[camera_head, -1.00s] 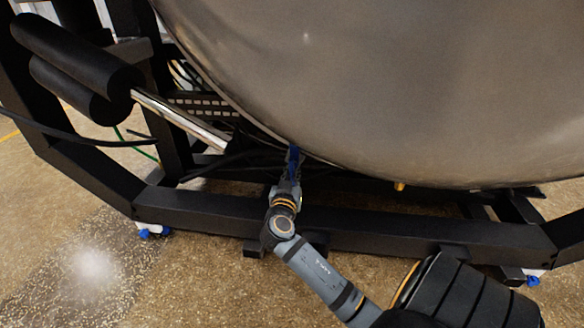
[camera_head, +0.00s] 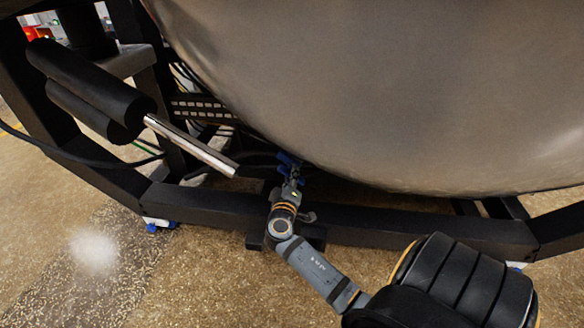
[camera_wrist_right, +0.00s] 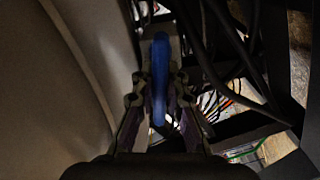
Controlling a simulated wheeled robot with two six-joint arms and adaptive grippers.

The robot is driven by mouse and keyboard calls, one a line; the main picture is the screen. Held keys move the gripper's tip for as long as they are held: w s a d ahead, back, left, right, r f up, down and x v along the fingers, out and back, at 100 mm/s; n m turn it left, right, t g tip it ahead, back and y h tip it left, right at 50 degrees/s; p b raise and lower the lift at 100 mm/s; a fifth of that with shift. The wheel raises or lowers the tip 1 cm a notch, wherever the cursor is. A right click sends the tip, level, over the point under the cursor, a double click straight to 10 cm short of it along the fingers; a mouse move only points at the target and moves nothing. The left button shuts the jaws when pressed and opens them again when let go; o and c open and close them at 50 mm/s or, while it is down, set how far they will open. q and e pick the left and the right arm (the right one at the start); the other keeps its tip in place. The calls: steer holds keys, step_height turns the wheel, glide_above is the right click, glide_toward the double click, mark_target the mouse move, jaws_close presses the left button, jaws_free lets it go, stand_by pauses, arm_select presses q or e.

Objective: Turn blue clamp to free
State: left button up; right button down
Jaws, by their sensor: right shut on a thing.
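The blue clamp (camera_head: 288,160) sits at the lower edge of the large metal furnace vessel (camera_head: 380,90), above the black frame. My right gripper (camera_head: 291,175) reaches up to it from below and is shut on it. In the right wrist view the blue clamp (camera_wrist_right: 160,75) stands upright between the two fingers of my right gripper (camera_wrist_right: 161,110). The fingers hide part of the clamp in the head view. My left gripper is not in view.
A black frame beam (camera_head: 400,231) runs below the vessel, close to my right arm. A black cylinder with a shiny rod (camera_head: 190,145) slants down at the left. Dark cables hang beside the clamp (camera_wrist_right: 215,60). The floor in front is clear.

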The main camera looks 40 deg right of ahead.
steer(key=shift+n+p, duration=0.6)
steer(key=shift+n, duration=0.4)
steer(key=c, duration=1.4)
jaws_free()
steer(key=shift+o, duration=0.2)
steer(key=v, duration=0.7)
steer(key=shift+a, duration=0.25)
steer(key=shift+s, duration=0.1)
